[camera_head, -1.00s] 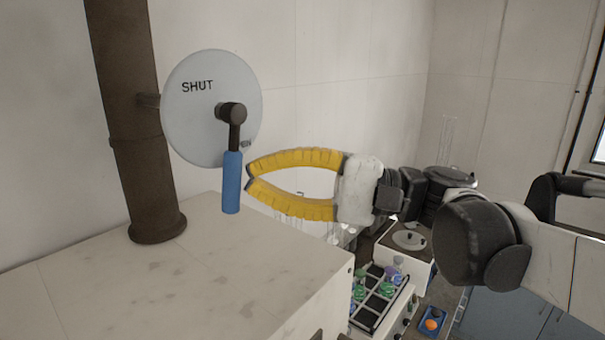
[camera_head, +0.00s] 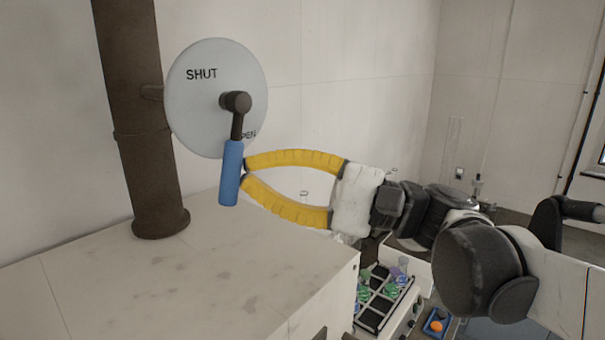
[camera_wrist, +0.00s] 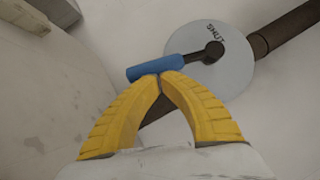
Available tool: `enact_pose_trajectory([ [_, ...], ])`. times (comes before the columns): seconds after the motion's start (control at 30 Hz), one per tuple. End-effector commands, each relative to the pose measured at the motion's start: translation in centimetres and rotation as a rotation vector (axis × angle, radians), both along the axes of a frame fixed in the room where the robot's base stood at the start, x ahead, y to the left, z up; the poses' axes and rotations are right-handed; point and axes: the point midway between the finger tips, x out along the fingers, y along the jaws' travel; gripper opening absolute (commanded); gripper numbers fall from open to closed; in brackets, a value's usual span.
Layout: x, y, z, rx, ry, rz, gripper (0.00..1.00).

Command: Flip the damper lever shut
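The damper lever has a blue grip (camera_head: 231,172) on a dark arm that hangs down from a dark hub (camera_head: 236,102), its lower end tilted slightly left. Behind it is a round pale plate (camera_head: 205,120) marked SHUT at upper left, with a partly hidden word ending "EN" at lower right. My gripper (camera_head: 244,172) has yellow fingers with their tips together, at the right side of the blue grip. In the wrist view the closed tips (camera_wrist: 160,75) meet the near side of the blue grip (camera_wrist: 155,68); the grip is not between them.
A brown vertical pipe (camera_head: 140,120) carries the plate and stands on a pale marbled block (camera_head: 200,270). Below right, a rack (camera_head: 380,295) holds several small green and purple items. An orange ball (camera_head: 436,326) sits in a blue tray.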

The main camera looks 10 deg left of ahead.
Motion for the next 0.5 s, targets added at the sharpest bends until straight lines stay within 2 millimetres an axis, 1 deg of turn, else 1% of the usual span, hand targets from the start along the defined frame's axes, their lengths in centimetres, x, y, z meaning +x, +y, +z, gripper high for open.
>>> enact_pose_trajectory([
  [0.03,-0.3,0.1,-0.3,0.010,0.020,0.003,0.00],
  [0.27,-1.8,0.9,-0.3,0.089,0.173,0.004,0.00],
  [0.5,-3.6,1.8,0.4,0.195,0.378,0.005,0.00],
])
